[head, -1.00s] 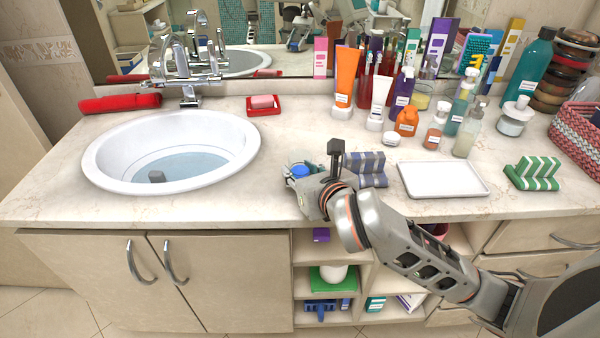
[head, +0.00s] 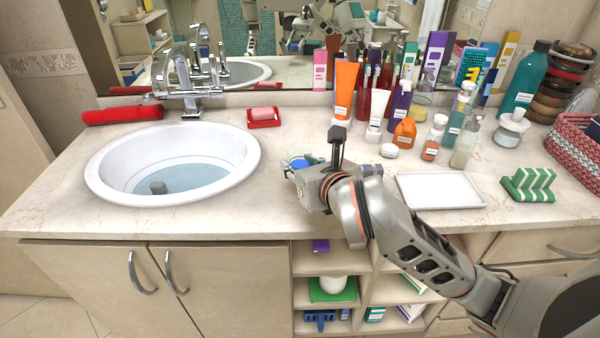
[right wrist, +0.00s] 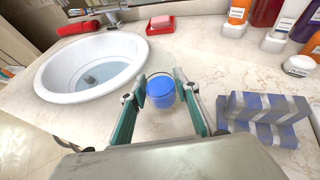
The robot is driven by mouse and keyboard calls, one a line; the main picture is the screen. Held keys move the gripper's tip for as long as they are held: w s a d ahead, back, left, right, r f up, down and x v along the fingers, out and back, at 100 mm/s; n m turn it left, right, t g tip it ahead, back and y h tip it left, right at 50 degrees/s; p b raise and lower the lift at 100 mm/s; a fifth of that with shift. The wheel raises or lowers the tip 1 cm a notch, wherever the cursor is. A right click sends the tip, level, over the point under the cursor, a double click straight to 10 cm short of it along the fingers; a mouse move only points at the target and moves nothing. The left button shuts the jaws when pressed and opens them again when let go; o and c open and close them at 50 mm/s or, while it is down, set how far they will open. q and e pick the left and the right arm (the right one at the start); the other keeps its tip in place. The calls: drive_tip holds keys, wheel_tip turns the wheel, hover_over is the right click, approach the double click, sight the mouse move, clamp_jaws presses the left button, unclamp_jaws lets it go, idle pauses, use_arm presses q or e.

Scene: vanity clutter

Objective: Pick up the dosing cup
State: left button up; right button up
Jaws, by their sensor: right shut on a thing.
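The dosing cup is a small blue cup with a clear rim (right wrist: 160,92), between the two fingers of my right gripper (right wrist: 160,82) in the right wrist view. My right gripper is shut on it. In the head view only a bit of the blue cup (head: 298,163) shows past the gripper (head: 304,168), over the counter to the right of the sink. The gripper hides the rest of it there. The cup looks upright. My left gripper is not in view.
The white sink (head: 95,185) lies to the left. A blue-and-grey striped holder (right wrist: 265,112) stands just right of the gripper. A white tray (head: 440,190) and a green striped holder (head: 530,185) are further right. Bottles and tubes crowd the back. A red soap dish (head: 264,122) is behind.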

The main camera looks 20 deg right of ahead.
wheel_tip(320, 180, up, 15)
drive_tip(key=p, duration=0.3)
drive_tip(key=shift+f+p, duration=0.2)
drive_tip(key=shift+p, duration=0.1)
drive_tip(key=shift+w+r, duration=0.1)
idle(0.3)
